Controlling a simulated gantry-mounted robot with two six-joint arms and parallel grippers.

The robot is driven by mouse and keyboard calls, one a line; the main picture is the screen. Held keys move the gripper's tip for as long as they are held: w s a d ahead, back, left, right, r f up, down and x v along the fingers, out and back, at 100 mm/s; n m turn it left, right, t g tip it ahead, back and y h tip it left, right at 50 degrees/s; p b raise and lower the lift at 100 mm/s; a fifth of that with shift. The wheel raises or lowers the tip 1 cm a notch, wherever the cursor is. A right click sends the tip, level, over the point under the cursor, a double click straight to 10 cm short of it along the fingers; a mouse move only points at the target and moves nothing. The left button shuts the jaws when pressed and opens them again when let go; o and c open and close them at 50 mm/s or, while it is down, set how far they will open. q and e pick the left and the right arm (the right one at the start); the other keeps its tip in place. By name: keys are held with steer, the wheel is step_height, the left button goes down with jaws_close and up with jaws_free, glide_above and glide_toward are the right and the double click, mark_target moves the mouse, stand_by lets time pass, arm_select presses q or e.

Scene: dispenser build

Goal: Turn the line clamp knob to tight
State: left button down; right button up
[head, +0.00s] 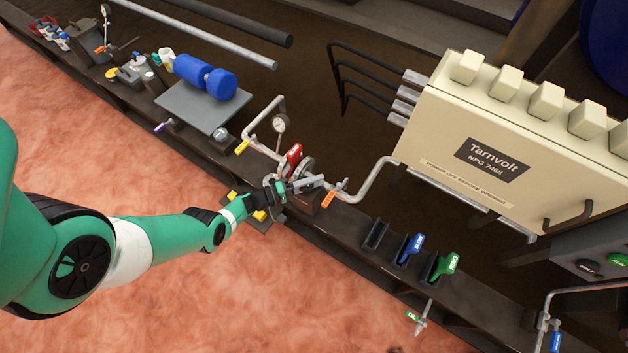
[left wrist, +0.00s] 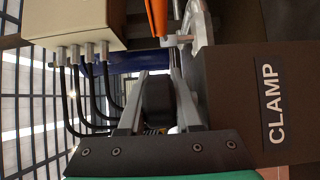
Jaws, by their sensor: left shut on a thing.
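The line clamp is a dark brown block with a white "CLAMP" label (left wrist: 273,103) on its face in the left wrist view. A black round knob (left wrist: 157,97) stands out beside the block. My left gripper (left wrist: 160,78) has its two grey fingers on either side of this knob and is shut on it. In the head view my left gripper (head: 306,184) is at the clamp on the bench edge, and it and the arm hide the knob. I cannot tell the knob's turn position. My right gripper is in neither view.
A beige Tarnvolt cabinet (head: 440,145) stands to the right.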

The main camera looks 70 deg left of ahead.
arm_select(q)
steer(key=shift+f, duration=0.1)
stand_by(0.3)
steer(key=c, duration=1.1)
jaws_free()
steer(key=shift+o, duration=1.1)
steer(key=shift+w, duration=0.1)
steer(key=shift+s, duration=0.35)
steer(key=s+p, duration=0.2)
steer(key=s, duration=0.9)
steer(key=shift+a, duration=0.4)
